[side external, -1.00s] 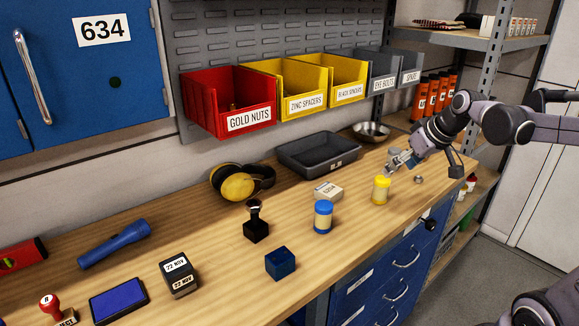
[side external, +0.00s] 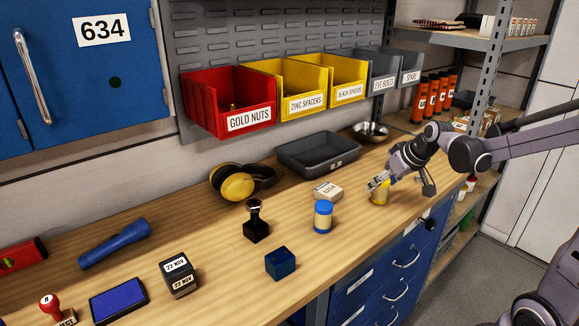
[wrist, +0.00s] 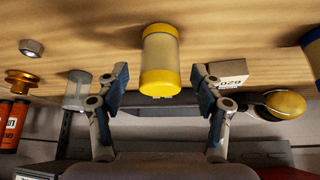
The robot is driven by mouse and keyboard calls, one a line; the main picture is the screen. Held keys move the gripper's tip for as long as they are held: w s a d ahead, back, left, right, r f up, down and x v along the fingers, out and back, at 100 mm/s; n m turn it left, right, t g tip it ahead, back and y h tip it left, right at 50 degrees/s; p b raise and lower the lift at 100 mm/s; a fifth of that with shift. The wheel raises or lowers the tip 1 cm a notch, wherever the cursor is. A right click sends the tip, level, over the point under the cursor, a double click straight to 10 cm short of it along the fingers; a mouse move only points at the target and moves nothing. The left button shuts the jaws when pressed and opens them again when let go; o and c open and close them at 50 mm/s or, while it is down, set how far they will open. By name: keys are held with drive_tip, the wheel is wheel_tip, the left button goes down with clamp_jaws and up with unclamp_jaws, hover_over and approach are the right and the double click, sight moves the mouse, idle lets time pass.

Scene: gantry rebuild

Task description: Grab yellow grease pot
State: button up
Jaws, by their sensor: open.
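The yellow grease pot (side external: 379,197) stands upright on the wooden bench, with a yellow lid and a pale band. In the side view my gripper (side external: 379,182) is at the pot and partly hides its top. In the wrist view the pot (wrist: 160,62) shows between the two open fingers of my gripper (wrist: 160,90). There is a gap on each side, and neither finger visibly touches it.
A blue-lidded pot (side external: 323,217) and a small white box (side external: 328,191) stand to the left. A small nut (wrist: 31,48) shows in the wrist view. The bench's front edge is near.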

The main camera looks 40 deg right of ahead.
drive_tip(key=shift+w+f, duration=0.35)
drive_tip(key=shift+f, duration=0.2)
drive_tip(key=c, duration=1.3)
drive_tip(key=shift+c, duration=0.2)
drive_tip(key=shift+r, duration=0.15)
